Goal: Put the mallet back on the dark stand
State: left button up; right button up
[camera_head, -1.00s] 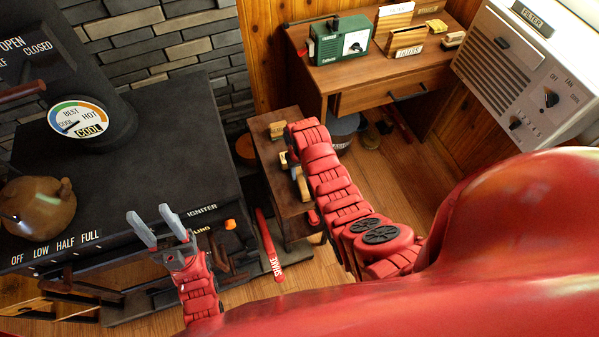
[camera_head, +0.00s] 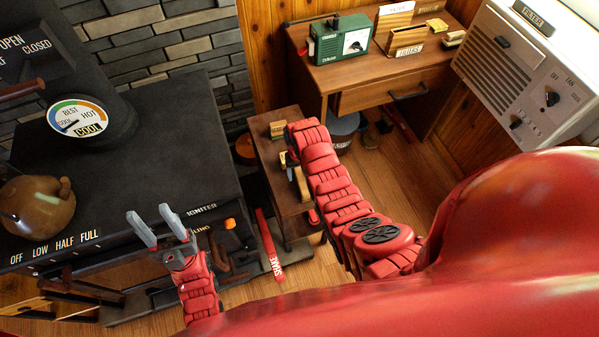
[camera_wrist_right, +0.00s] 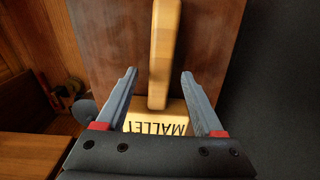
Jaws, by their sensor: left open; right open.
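In the right wrist view, a light wooden bar (camera_wrist_right: 163,50), apparently part of the mallet, is over a dark brown wooden surface (camera_wrist_right: 110,45). A pale block or plate marked MALLET (camera_wrist_right: 155,117) is below the bar's near end. My right gripper (camera_wrist_right: 160,76) is open, with one finger on each side of the bar and visible gaps. In the head view, the right gripper (camera_head: 291,162) is at the brown stand (camera_head: 264,152), partly hidden by my arm. My left gripper (camera_head: 155,219) is open and empty above the stove's front edge.
The black stove (camera_head: 160,150) with a brown kettle (camera_head: 38,207) fills the left. A red bar marked SHAKE (camera_head: 268,245) lies between stove and stand. A desk (camera_head: 345,77) with a green radio (camera_head: 340,40) stands behind. Floor is open right of the stand.

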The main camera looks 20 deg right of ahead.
jog(key=shift+w+r, duration=0.1)
jog(key=shift+r, duration=0.55)
notch_tip(320, 180, up, 4)
jog(key=shift+r+b, duration=0.15)
jog(key=shift+b, duration=0.6)
notch_tip(320, 180, up, 3)
jog(key=shift+f+p, duration=0.15)
jog(key=shift+p, duration=0.3)
notch_tip(320, 180, up, 9)
jog(key=p, duration=0.8)
